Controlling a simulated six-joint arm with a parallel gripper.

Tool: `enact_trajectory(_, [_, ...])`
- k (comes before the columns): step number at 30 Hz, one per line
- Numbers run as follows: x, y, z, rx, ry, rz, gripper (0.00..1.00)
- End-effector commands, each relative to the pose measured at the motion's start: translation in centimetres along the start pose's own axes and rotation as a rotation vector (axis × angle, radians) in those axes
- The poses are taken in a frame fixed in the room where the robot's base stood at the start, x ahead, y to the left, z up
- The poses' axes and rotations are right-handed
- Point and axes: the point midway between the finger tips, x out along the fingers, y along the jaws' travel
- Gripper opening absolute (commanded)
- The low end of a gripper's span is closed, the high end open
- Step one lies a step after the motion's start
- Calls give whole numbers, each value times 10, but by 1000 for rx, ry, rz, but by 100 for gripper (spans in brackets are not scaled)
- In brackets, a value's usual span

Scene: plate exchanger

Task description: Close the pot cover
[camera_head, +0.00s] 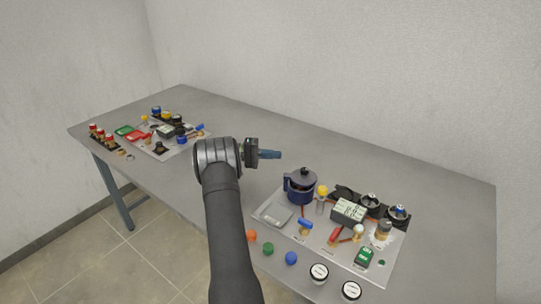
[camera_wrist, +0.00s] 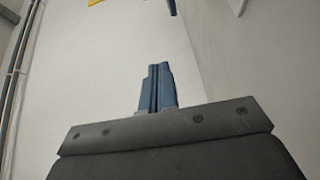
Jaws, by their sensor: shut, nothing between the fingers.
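The pot (camera_head: 299,190) is dark blue with a handle on its left side, and stands at the back left of the right-hand board. Its dark cover (camera_head: 306,173) with a knob shows at the top; I cannot tell from here how it sits on the rim. My gripper (camera_head: 279,155) is above the table, to the left of and farther back than the pot, pointing right and apart from it. Its blue fingers are together and empty, which also shows in the wrist view (camera_wrist: 158,68). The pot is not visible in the wrist view.
The right board (camera_head: 270,213) also holds a white-green box (camera_head: 348,211), a yellow-topped item (camera_head: 322,191), a red item (camera_head: 335,235) and several dark holders. Coloured caps and white-lidded jars line its front. Another crowded board (camera_head: 160,151) lies far left. The back table strip is clear.

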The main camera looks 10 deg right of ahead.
Motion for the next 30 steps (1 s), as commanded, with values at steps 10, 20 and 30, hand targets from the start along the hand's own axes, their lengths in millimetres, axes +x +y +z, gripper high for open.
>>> enact_trajectory(10, [16, 28, 4, 68, -32, -163, 46])
enact_trajectory(20, [58, 87, 39, 323, -139, -609, 46])
enact_trajectory(30, [63, 150, 90, 674, -290, -1040, 46])
